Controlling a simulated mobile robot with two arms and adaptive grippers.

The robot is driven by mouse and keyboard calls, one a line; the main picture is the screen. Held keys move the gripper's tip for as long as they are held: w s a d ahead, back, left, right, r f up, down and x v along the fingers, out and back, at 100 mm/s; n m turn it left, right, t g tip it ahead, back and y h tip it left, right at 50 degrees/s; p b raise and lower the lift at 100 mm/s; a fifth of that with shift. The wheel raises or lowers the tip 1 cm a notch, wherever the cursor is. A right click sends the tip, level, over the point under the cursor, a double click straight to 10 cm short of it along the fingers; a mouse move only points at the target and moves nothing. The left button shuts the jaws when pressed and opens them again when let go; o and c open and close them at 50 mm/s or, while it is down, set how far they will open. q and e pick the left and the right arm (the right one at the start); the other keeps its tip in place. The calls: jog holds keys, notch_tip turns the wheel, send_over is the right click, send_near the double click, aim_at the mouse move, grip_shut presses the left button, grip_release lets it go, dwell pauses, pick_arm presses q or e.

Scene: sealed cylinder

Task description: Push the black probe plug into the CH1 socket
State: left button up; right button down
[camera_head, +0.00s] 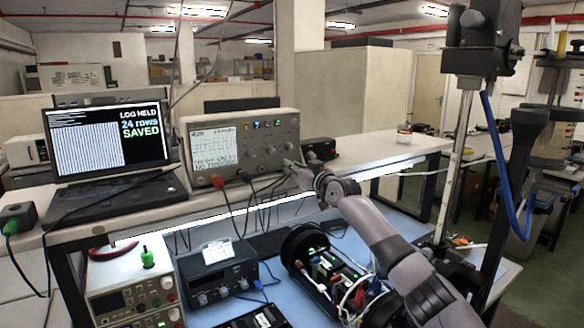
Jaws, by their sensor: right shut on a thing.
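The oscilloscope (243,146) stands on the raised bench shelf, its lit screen and knobs facing me. My right gripper (295,168) reaches up from the lower right to the scope's lower right front. It is shut on the black probe plug, which is mostly hidden at the fingertips. I cannot tell whether the plug touches a socket. A red plug (217,182) and a black-leaded plug (245,176) sit along the scope's lower front edge with leads hanging down. The CH1 label is too small to read. My left gripper is not in view.
A laptop (107,145) reading "LOG HELD, 24 rows SAVED" stands left of the scope. A small black box (320,148) stands at its right. Below are power supplies (218,272) and an open cylinder of electronics (325,268). The shelf's right part is mostly clear.

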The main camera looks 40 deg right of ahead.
jog(key=shift+s+f, duration=0.15)
jog(key=shift+s+a, duration=0.2)
jog(key=shift+s, duration=1.25)
jog(key=shift+s+a, duration=0.15)
jog(key=shift+s, duration=1.25)
